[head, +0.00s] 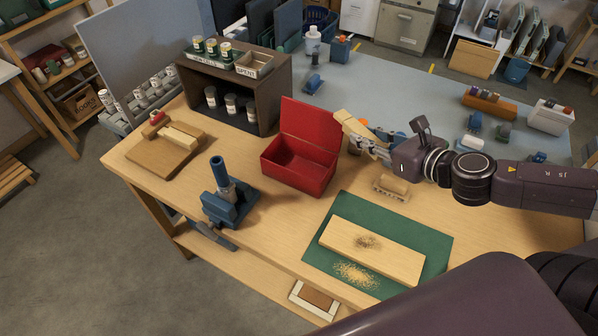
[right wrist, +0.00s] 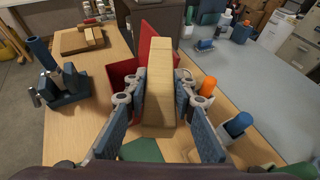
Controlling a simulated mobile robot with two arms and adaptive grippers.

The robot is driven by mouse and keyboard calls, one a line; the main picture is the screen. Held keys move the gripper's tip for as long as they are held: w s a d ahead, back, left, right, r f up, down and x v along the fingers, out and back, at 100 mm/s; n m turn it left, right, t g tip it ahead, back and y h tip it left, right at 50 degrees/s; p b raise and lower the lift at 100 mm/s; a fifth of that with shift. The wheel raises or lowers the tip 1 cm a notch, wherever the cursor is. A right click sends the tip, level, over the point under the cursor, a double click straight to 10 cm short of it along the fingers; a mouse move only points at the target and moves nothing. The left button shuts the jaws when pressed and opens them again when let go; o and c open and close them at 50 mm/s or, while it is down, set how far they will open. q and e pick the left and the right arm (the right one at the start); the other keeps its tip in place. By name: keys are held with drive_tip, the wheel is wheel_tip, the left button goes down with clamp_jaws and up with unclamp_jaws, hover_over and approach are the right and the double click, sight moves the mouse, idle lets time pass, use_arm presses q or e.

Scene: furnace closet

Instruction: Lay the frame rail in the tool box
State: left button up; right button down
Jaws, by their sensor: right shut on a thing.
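The frame rail, a pale wooden bar, shows in the right wrist view (right wrist: 158,88) lengthwise between the fingers of my right gripper (right wrist: 157,103). In the head view, the rail (head: 349,124) is partly hidden, and my right gripper (head: 372,147) is shut on it, just right of the red tool box (head: 283,180). The tool box stands on the workbench with its lid raised at the back, and the visible part of its inside looks empty. In the right wrist view, the tool box (right wrist: 122,78) lies beyond and partly behind the rail. My left gripper is not in view.
A blue vise-like tool (head: 228,200) stands left of the box. A dark shelf unit (head: 262,95) with cans is behind it. A green mat (head: 326,272) with a board and sawdust lies in front. A sanding block (head: 391,186) and an orange-capped bottle (right wrist: 208,87) are near the gripper.

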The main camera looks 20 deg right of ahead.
drive_tip(key=shift+s+a+n+y, duration=0.1)
drive_tip(key=shift+s+n+y, duration=0.05)
drive_tip(key=shift+n+y, duration=0.3)
drive_tip(key=shift+y, duration=0.25)
drive_tip(key=shift+r+n+g+y, duration=0.3)
drive_tip(key=shift+n+y, duration=0.3)
drive_tip(key=shift+n, duration=0.05)
